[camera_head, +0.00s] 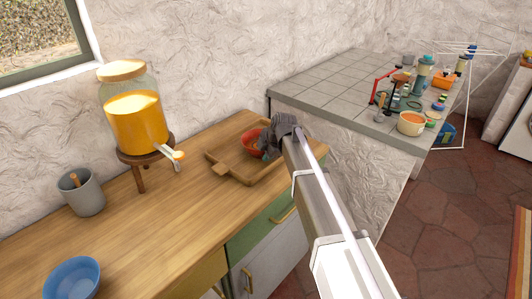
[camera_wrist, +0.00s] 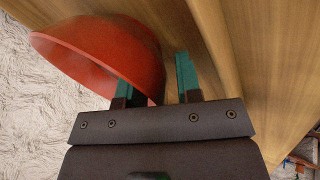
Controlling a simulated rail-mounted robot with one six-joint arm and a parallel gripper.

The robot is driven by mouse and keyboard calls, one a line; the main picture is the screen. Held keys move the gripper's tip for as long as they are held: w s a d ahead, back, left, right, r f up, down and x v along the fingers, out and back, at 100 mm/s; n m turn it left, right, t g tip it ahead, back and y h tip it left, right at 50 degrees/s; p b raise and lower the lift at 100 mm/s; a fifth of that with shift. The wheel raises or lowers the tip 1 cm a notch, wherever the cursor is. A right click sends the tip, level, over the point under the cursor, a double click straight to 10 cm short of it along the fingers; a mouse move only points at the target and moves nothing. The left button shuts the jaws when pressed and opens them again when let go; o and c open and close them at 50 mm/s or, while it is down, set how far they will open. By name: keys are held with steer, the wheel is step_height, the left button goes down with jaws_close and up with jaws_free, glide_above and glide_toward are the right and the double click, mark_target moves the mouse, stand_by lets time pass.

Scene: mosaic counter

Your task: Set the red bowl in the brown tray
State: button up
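The red bowl (camera_head: 252,140) sits within the outline of the brown wooden tray (camera_head: 233,173) on the counter, partly hidden by my gripper. In the wrist view, the red bowl (camera_wrist: 112,45) fills the upper left and looks tilted by the camera angle. My gripper (camera_head: 272,138) is over the right side of the bowl. In the wrist view, the fingers of my gripper (camera_wrist: 156,82) are apart. One teal finger overlaps the bowl near its rim, and the other is beside its outer wall with a visible gap. Contact under the bowl is hard to see.
A juice dispenser (camera_head: 134,118) on a wooden stand is left of the tray. A grey cup (camera_head: 83,195) and a blue bowl (camera_head: 72,280) stand farther left. A tiled counter (camera_head: 325,85) with several items is at right. Bare wood lies in front of the tray.

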steer(key=shift+r, duration=0.25)
steer(key=p+v, duration=1.1)
steer(key=shift+s+d+r, duration=0.15)
steer(key=shift+s+r, duration=0.05)
steer(key=shift+r, duration=0.15)
steer(key=s+d+m+g+h, duration=0.1)
steer(key=s+d+m, duration=0.4)
steer(key=s+m, duration=0.2)
steer(key=s+d+f+m+g+h, duration=0.1)
steer(key=s+d+m, duration=0.4)
steer(key=s+m, duration=0.3)
steer(key=s+d+f+m+g+h, duration=0.1)
steer(key=s+d+m, duration=0.4)
steer(key=s, duration=0.8)
steer(key=m+h, duration=0.1)
steer(key=m, duration=0.2)
steer(key=shift+d+g, duration=0.35)
steer(key=shift+g, duration=0.05)
